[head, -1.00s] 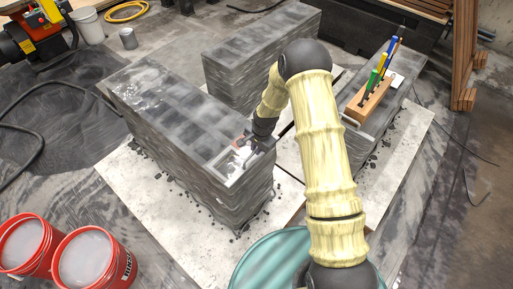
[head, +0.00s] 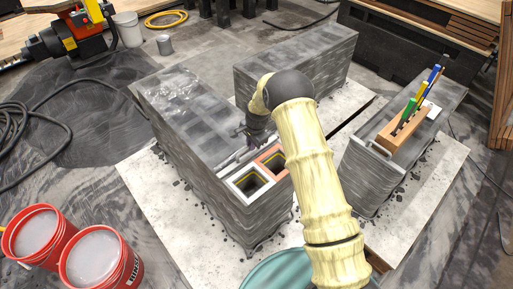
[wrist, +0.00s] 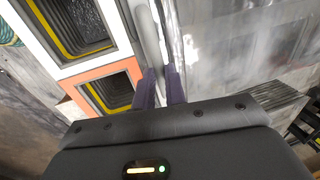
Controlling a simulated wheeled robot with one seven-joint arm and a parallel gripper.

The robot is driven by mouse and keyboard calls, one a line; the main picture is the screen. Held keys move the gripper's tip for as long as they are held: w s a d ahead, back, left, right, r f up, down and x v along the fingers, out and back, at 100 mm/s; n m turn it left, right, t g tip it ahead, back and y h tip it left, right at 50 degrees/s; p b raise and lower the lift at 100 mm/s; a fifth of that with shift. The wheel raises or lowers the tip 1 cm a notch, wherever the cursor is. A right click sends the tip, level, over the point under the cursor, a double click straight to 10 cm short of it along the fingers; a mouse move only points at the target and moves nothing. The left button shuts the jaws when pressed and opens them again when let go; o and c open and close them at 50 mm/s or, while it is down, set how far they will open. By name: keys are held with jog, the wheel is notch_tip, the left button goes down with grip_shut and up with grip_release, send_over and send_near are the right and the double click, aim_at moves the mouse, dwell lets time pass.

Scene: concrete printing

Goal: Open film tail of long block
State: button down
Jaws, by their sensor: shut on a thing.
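The long block (head: 235,205) is a grey layered concrete block in the middle of the head view. Clear, glossy film (head: 180,85) covers most of its top. At its near end the top is bare and shows two square openings, one with a white rim (head: 249,183) and one with an orange rim (head: 271,160). They also show in the wrist view, white (wrist: 80,60) and orange (wrist: 103,75). My gripper (wrist: 164,85) is shut on the film edge beside a pale grey bar (wrist: 148,40). In the head view my arm partly hides the grip.
A second grey block (head: 300,60) stands behind. A third block (head: 370,180) at right carries a wooden tool holder (head: 404,135). Two red buckets (head: 100,260) stand at lower left. A teal round object (head: 280,272) is at the bottom. Grey floor at left is open, with a black hose.

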jog(key=c, duration=1.5)
grip_release()
jog(key=shift+o, duration=0.2)
jog(key=shift+r, duration=0.1)
notch_tip(320, 180, up, 17)
jog(key=s+d+b, duration=0.1)
jog(key=s+d, duration=0.1)
jog(key=shift+s, duration=0.3)
